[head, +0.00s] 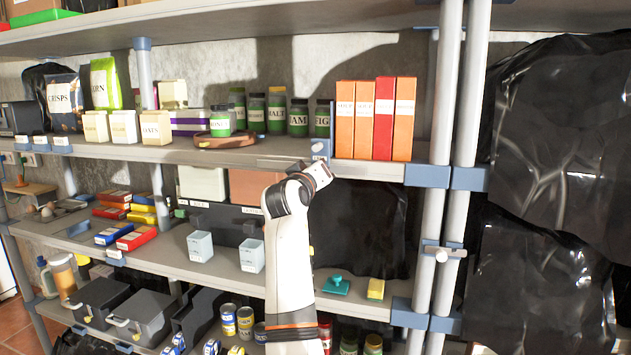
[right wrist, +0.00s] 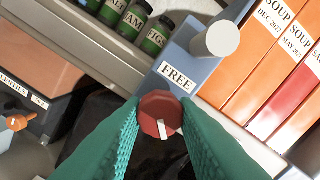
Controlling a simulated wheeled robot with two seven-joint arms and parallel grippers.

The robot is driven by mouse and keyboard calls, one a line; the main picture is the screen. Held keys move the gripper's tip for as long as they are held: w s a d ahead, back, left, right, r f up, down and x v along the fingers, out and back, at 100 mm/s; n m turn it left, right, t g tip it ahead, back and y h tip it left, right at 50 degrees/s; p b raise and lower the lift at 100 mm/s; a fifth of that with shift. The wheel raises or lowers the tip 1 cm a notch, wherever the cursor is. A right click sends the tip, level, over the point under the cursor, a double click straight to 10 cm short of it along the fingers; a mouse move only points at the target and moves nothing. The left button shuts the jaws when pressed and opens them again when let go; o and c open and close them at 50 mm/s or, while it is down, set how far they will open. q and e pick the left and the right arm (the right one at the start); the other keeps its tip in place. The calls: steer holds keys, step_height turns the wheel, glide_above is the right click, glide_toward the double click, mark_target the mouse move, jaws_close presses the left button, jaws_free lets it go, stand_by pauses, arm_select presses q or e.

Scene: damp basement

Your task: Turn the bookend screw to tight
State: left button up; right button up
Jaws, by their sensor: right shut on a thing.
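The screw (right wrist: 158,103) is a dark red faceted knob with a white pointer mark that points down in the right wrist view. My right gripper (right wrist: 160,118) has teal fingers on both sides of the knob and is shut on it. In the head view my right gripper (head: 322,172) is at the shelf's front edge, hiding the knob. My left gripper is not in view.
A white cylinder (right wrist: 216,40) sticks out of the bookend just above the label. The shelf edge (head: 375,170) runs close by. Black plastic sheeting (head: 360,230) hangs below.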

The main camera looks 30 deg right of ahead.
steer(key=shift+r+m+b, duration=0.15)
steer(key=shift+m+b, duration=0.6)
steer(key=shift+m, duration=1.25)
steer(key=shift+r+m+b, duration=0.15)
steer(key=shift+m+b, duration=0.6)
steer(key=shift+m, duration=1.55)
steer(key=shift+r, duration=0.1)
